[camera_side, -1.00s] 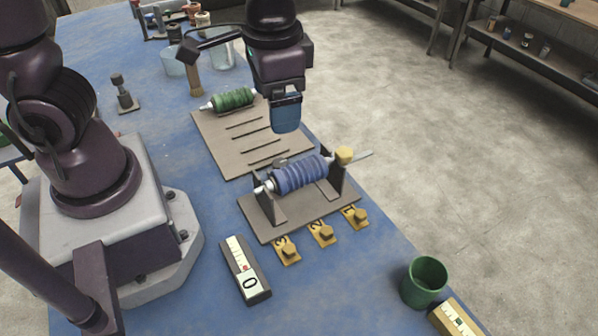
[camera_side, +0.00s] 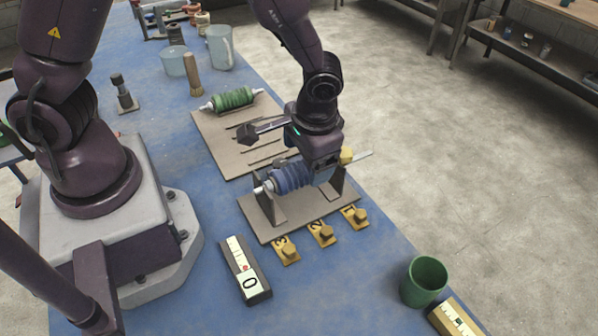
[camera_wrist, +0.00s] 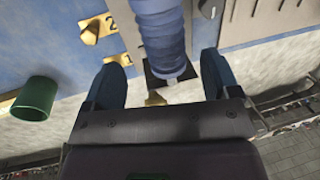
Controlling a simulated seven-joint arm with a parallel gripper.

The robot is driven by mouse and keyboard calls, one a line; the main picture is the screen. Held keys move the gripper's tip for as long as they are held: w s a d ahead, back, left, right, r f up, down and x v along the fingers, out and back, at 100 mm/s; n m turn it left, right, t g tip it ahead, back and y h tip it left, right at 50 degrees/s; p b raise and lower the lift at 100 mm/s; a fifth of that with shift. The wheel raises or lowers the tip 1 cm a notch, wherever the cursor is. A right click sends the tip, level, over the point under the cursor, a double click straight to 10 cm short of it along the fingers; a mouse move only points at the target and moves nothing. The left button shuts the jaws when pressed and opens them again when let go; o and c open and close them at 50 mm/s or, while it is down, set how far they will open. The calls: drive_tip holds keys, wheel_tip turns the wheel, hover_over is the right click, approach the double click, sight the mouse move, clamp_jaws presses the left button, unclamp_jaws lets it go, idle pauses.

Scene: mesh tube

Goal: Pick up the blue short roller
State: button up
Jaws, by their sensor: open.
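The blue short roller (camera_side: 288,179) lies across the upright brackets of a stand (camera_side: 262,214), its ribbed body partly hidden by my gripper in the side view. In the wrist view the roller (camera_wrist: 163,35) runs from the top edge down between my fingers. My gripper (camera_wrist: 160,75) is open, with one blue finger on each side of the roller's end; I cannot tell whether either touches it. In the side view my gripper (camera_side: 315,172) is low over the right part of the roller, and its fingertips are hidden.
A green roller (camera_side: 231,99) lies on a slotted board (camera_side: 213,137) behind. Yellow numbered tags (camera_side: 322,234) sit in front of the stand. A counter block (camera_side: 245,270) and a green cup (camera_side: 424,281) stand nearer. A yellow knob (camera_side: 346,156) is at the stand's right end.

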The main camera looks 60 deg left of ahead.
sight(305, 165)
drive_tip(key=f, duration=0.1)
drive_tip(key=a+f, duration=0.1)
drive_tip(key=f, duration=0.3)
drive_tip(key=shift+w+a, duration=0.1)
drive_tip(key=shift+a, duration=0.15)
drive_tip(key=shift+c, duration=0.5)
drive_tip(key=shift+r, duration=0.1)
drive_tip(key=c, duration=1.1)
